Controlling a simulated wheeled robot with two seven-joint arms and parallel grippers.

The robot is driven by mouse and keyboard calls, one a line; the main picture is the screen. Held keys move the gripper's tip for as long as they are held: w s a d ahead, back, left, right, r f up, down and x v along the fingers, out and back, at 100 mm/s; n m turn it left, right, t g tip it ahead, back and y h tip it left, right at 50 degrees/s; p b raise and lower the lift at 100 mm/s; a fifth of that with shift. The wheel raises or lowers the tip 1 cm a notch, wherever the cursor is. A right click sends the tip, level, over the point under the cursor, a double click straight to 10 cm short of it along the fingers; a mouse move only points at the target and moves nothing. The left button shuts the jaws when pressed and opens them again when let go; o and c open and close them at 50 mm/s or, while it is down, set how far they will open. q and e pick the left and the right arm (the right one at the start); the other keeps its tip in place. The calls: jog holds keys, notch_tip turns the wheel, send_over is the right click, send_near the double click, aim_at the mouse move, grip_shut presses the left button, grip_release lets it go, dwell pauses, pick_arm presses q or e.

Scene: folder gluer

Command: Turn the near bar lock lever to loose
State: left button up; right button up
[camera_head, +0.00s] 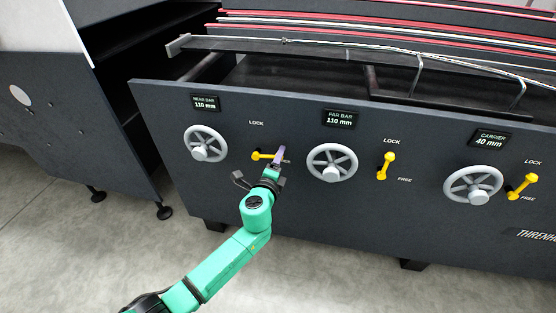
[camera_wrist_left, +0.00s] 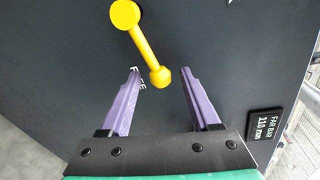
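The yellow near bar lock lever (camera_head: 263,155) is on the dark panel, right of the near bar handwheel (camera_head: 205,144). It lies roughly level, its free end to the right, below the LOCK label (camera_head: 256,123). In the left wrist view the lever (camera_wrist_left: 143,45) has its round knob end between the fingertips, close to the FREE label (camera_wrist_left: 138,77), which is partly covered by a finger. My left gripper (camera_wrist_left: 158,73) has its purple fingers apart, with gaps on both sides of the knob. In the head view my left gripper (camera_head: 279,154) covers the lever's right end.
The far bar handwheel (camera_head: 332,162) stands close to the right of my left gripper. Further right are the far bar lever (camera_head: 386,166), the carrier handwheel (camera_head: 473,184) and the carrier lever (camera_head: 522,187). The floor before the panel is clear.

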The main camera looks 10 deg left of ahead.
pick_arm(q)
jog(key=s+a+r+p, duration=0.1)
jog(key=s+r, duration=0.1)
jog(key=s, duration=1.2)
jog(key=shift+s+a+r, duration=0.15)
jog(key=shift+r, duration=0.05)
pick_arm(e)
jog(key=s, duration=0.1)
jog(key=s+f, duration=0.1)
jog(key=shift+s+d+f, duration=0.1)
jog(key=shift+s+d, duration=0.25)
